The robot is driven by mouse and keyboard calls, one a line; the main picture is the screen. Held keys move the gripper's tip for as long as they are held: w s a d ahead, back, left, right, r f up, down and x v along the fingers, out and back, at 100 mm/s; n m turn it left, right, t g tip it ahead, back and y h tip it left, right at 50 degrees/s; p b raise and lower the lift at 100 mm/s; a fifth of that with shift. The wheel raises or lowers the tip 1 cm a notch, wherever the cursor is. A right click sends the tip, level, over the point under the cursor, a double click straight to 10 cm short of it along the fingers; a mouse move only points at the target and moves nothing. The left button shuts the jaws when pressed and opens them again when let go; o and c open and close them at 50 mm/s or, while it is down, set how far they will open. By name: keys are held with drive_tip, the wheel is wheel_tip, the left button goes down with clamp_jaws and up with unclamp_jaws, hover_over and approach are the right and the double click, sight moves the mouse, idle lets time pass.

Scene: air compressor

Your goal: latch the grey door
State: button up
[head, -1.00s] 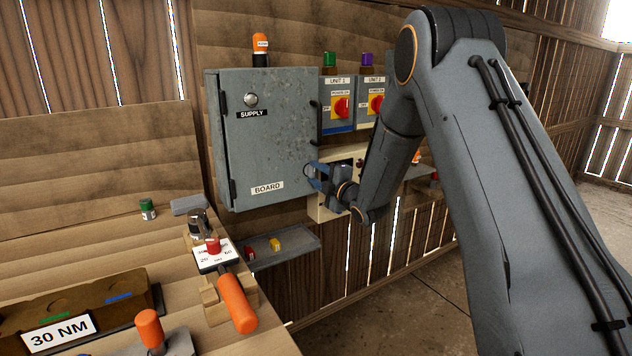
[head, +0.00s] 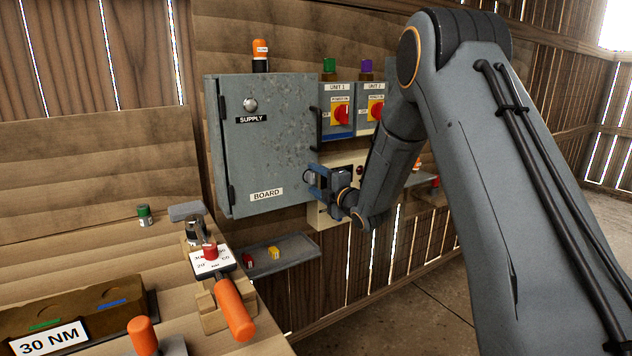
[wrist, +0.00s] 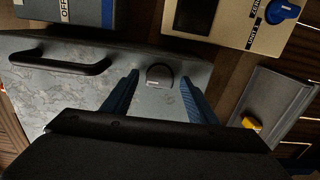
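The grey door (head: 275,150) of the wall cabinet, labelled SUPPLY and BOARD, looks shut or nearly so; I cannot tell about a small gap. It fills the middle of the wrist view (wrist: 55,100). A dark rounded latch knob (wrist: 160,73) sits near the door's edge, and a black bar handle (wrist: 60,64) is left of it. My gripper (head: 316,180) is at the door's lower right edge. In the wrist view its blue fingers (wrist: 158,84) are apart, one on each side of the knob. Whether they touch it is unclear. In the head view the gripper hides the knob.
Two switch units (head: 338,110) (head: 369,105) with red knobs are right of the cabinet. A beige panel (head: 325,215) is behind my gripper. A grey shelf (head: 300,249) with red and yellow pieces is below. A workbench (head: 60,255) with tools fills the lower left.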

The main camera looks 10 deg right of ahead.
drive_tip(key=b+v, duration=0.1)
drive_tip(key=v, duration=0.7)
drive_tip(key=shift+w+r, duration=0.1)
idle(0.4)
drive_tip(key=s+d+f+m+g+h+p, duration=0.1)
drive_tip(key=s+d+f+m+g+h, duration=0.3)
drive_tip(key=s+m, duration=0.4)
drive_tip(key=s+d+f+m+g+h+p, duration=0.1)
drive_tip(key=s+d+f+m+g+h, duration=0.25)
drive_tip(key=s+m, duration=0.45)
drive_tip(key=s+a+f+m+g+p, duration=0.1)
drive_tip(key=s+m+g, duration=0.6)
drive_tip(key=s, duration=2)
drive_tip(key=shift+a+f+g+p, duration=0.2)
drive_tip(key=shift+a+g+p, duration=0.1)
drive_tip(key=shift+g, duration=0.65)
